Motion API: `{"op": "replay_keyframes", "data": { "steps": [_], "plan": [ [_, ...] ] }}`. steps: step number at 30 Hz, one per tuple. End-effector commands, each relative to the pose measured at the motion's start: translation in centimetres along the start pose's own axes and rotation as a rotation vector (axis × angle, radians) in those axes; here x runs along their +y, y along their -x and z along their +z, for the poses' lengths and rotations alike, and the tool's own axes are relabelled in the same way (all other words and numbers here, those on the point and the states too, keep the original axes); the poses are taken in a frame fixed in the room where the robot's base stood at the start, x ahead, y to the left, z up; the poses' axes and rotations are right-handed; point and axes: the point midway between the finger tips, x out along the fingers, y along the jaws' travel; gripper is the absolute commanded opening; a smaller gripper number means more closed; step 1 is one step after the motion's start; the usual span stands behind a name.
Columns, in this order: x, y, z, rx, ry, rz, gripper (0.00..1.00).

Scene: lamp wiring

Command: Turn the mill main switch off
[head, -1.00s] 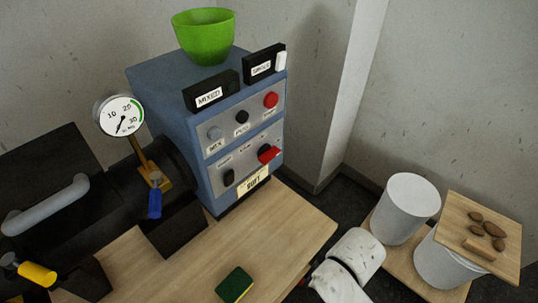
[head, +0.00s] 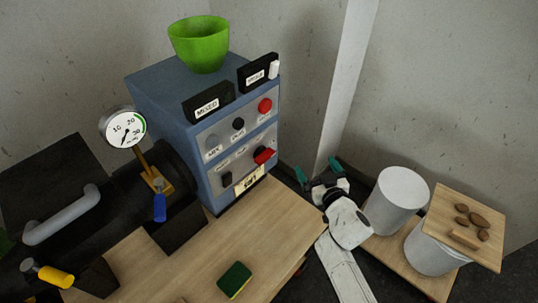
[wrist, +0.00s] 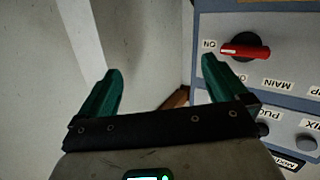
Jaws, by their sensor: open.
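The mill (head: 160,90) is a blue box with grey panels. Its main switch (head: 264,155) is a red handle on a black round base, low on the panel's right. In the wrist view, which shows the panel upside down, the red switch (wrist: 245,51) is at the upper right, above the MAIN label. My gripper (head: 318,171) is open and empty, to the right of the mill and apart from the switch. Its green fingers (wrist: 162,68) also show in the wrist view, the right one nearest the panel.
A bench (head: 205,265) with a green-yellow sponge (head: 234,280) stands in front of the mill. A green bowl (head: 199,45) is on top. A black drum with a gauge (head: 123,128) is at left. White canisters (head: 396,200) stand at right; a wall corner is close behind my gripper.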

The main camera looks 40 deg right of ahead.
Motion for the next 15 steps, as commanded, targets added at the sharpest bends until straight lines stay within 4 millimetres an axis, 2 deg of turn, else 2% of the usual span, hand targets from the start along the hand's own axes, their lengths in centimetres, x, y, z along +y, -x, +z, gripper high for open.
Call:
{"op": "replay_keyframes", "data": {
  "steps": [3, 6, 15],
  "plan": [
    [-1.0, -0.5, -1.1, 0.093, 0.0, -0.113, 1.0],
    [-2.6, -0.4, -1.3, 0.146, -0.01, -0.237, 1.0],
    [-6.2, 1.2, -0.3, 0.182, -0.059, -0.523, 1.0]
  ]
}}
